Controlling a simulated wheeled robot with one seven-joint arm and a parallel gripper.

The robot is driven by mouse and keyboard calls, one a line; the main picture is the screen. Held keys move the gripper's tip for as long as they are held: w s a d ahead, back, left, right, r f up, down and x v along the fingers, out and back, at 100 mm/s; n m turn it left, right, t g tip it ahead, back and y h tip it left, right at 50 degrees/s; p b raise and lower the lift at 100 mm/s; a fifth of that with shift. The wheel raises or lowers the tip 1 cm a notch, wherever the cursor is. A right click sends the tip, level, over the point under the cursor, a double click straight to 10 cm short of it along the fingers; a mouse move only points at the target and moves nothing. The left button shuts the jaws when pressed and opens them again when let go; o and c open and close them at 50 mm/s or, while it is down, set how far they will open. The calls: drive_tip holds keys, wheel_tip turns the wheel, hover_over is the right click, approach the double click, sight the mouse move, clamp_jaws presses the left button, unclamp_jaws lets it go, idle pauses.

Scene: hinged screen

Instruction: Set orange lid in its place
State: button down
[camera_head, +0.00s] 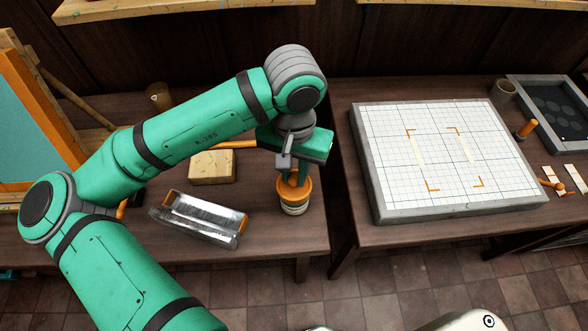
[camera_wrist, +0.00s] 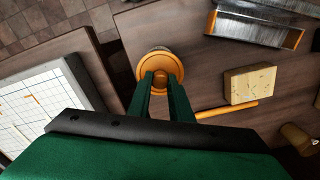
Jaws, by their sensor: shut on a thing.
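The orange lid (camera_head: 302,192) is round with a raised middle. My gripper (camera_head: 292,176) is shut on that raised middle from above, near the front right corner of the left table. The lid also shows in the wrist view (camera_wrist: 174,58), between and beyond the fingertips of my gripper (camera_wrist: 160,76). A pale round jar (camera_head: 295,209) stands upright directly under the lid, and its body shows just below the lid's edge. The lid hides the jar's mouth. I cannot tell whether the lid is seated on it or slightly above.
A metal tray (camera_head: 202,221) with orange ends and a speckled yellow block (camera_head: 212,168) lie left of the jar. An orange stick (camera_wrist: 228,110) lies nearby. A gap separates this table from the right one, which bears a gridded board (camera_head: 450,150).

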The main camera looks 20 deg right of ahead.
sight(294, 177)
drive_tip(key=c, duration=1.5)
unclamp_jaws()
wheel_tip(294, 177, up, 11)
drive_tip(key=shift+f, duration=0.1)
